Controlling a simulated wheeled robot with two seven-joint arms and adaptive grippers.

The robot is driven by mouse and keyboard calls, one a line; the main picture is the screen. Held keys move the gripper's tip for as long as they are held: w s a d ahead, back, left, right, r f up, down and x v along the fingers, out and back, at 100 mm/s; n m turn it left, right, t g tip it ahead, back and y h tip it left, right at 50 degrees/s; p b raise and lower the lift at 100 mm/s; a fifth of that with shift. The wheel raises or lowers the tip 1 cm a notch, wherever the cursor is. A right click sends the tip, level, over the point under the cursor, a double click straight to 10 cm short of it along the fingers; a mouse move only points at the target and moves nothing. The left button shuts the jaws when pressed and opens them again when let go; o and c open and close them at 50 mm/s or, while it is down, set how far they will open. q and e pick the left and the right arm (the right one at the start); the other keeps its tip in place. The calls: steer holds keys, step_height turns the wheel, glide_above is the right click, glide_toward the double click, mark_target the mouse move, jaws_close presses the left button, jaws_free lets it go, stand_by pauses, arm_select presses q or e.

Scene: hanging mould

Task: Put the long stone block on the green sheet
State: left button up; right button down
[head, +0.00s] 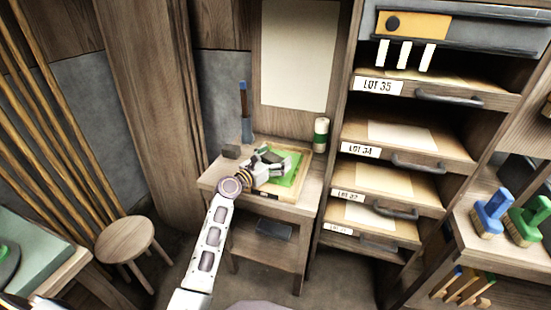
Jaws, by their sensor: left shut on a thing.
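The green sheet (292,174) lies in a shallow wooden tray on the small wooden table. My left gripper (268,160) reaches in from below and is over the left part of the sheet. It is shut on a dark grey piece that looks like the long stone block (271,156), mostly hidden by the fingers. I cannot tell whether the block touches the sheet. My right gripper is not in view.
A small grey block (231,152) and a blue-handled tool in a holder (247,128) stand at the table's left back. A green-and-white cylinder (321,134) stands at the back right. A dark slab (274,229) lies on the lower shelf. A stool (126,239) stands left; drawers rise right.

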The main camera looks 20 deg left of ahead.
arm_select(q)
steer(key=shift+f, duration=0.55)
steer(key=o, duration=1.1)
steer(key=shift+o, duration=0.4)
